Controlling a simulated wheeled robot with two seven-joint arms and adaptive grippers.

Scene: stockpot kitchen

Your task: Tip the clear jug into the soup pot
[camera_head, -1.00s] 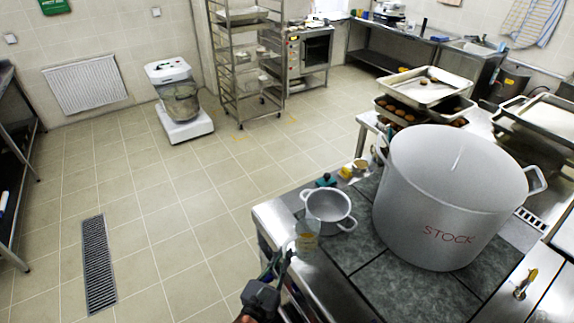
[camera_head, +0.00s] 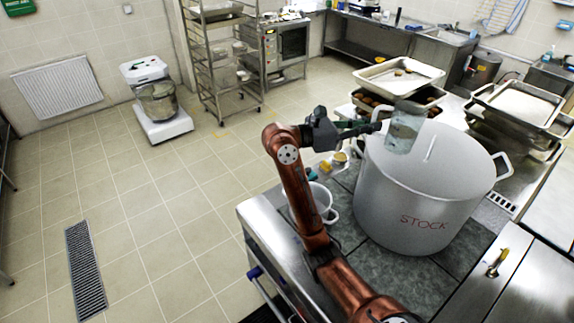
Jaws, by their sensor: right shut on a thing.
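The large grey soup pot (camera_head: 415,205), marked STOCK in red, stands on the dark stove top at right of centre. The clear jug (camera_head: 404,132) is off the stove and in front of the pot's opening in the picture, toward its left side. It looks near upright with a slight lean; I cannot make out its contents. My right gripper (camera_head: 372,128) is shut on the jug, reaching it from the left. My left gripper is out of view.
A small light pot (camera_head: 322,200) stands left of the soup pot, partly behind my right arm. Small containers (camera_head: 338,160) sit behind it. Metal trays (camera_head: 400,74) are stacked behind the soup pot.

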